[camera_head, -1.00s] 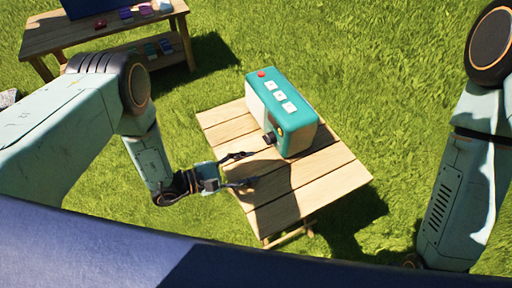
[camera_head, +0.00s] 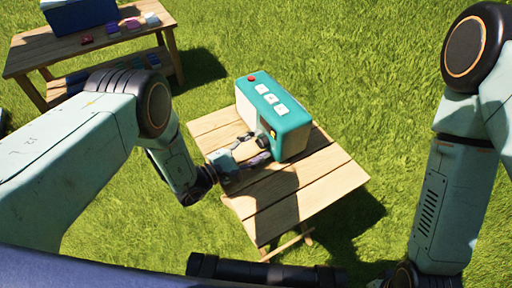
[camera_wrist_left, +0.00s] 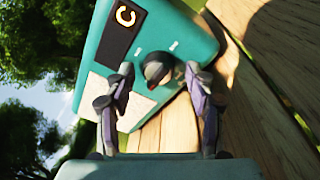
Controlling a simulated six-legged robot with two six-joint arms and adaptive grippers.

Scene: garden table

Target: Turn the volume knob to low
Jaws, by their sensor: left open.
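The teal radio (camera_head: 280,115) stands on the small wooden table, with a red button and several white buttons on top. Its dark round volume knob (camera_head: 263,140) is on the front, partly hidden by my left gripper (camera_head: 262,150) in the head view. In the left wrist view the knob (camera_wrist_left: 157,68) sits between the two open fingers of the left gripper (camera_wrist_left: 160,78), with small white marks around it. I cannot tell whether the fingers touch it. My right arm shows at the right; its gripper is mostly cut off at the bottom edge.
The small slatted table (camera_head: 310,190) has bare boards in front of the radio and to its right. A second wooden table (camera_head: 50,58) at the back left carries a blue box (camera_head: 80,14) and small coloured items. Grass lies all around.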

